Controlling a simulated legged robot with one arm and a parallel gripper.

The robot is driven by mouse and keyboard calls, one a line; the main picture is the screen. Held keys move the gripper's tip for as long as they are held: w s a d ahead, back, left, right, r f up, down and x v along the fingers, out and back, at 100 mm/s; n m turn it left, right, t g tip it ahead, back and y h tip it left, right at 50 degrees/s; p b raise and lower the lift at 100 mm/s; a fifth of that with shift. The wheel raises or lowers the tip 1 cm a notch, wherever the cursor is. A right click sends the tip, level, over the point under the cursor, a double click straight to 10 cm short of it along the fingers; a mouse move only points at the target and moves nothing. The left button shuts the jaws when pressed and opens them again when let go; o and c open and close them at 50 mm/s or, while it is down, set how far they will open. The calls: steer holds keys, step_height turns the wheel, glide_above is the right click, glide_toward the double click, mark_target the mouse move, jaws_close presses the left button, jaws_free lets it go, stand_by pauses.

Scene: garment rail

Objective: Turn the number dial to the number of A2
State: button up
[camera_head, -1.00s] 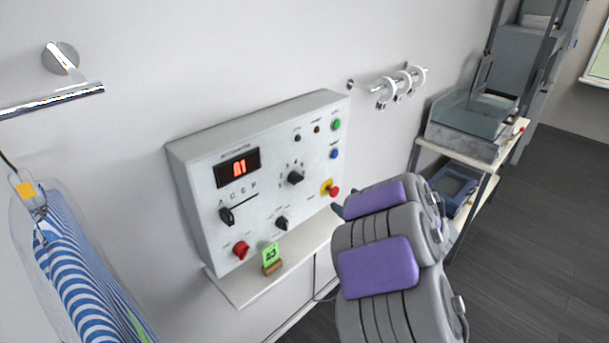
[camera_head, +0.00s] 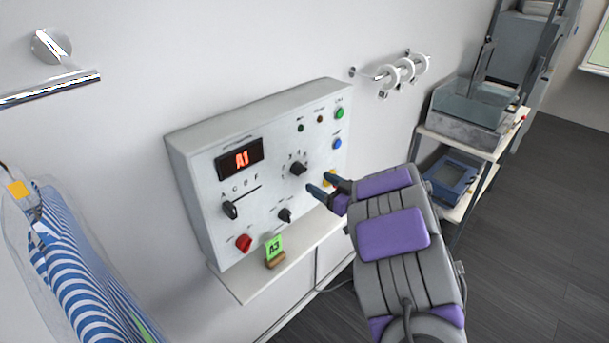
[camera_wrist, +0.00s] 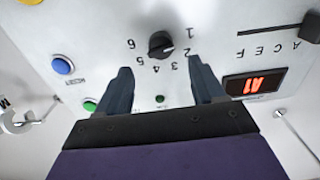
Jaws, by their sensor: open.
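The number dial (camera_head: 298,169) is a black knob on the front of a white control box (camera_head: 190,185). In the wrist view the dial (camera_wrist: 161,45) has the numbers 1 to 6 around it. The red display (camera_head: 239,160) reads A1; it also shows in the wrist view (camera_wrist: 254,85). A green card (camera_head: 274,248) on the shelf below reads A3. My gripper (camera_head: 321,186) is open and empty, in front of the panel, below and right of the dial. In the wrist view my gripper (camera_wrist: 158,78) has its fingertips on either side of the dial's direction, apart from it.
A letter slider (camera_head: 230,210), a red knob (camera_head: 244,243) and a lower black knob (camera_head: 285,215) are on the panel. Blue (camera_head: 337,144) and green (camera_head: 339,113) buttons sit at its right. A striped garment (camera_head: 80,275) hangs at left. A trolley (camera_head: 460,145) stands at right.

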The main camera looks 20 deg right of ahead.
mark_target(303, 172)
steer(key=x, duration=0.7)
steer(key=shift+w+b, duration=0.25)
steer(key=shift+b, duration=0.1)
steer(key=shift+a, duration=0.1)
steer(key=c, duration=1)
steer(key=shift+p, duration=0.5)
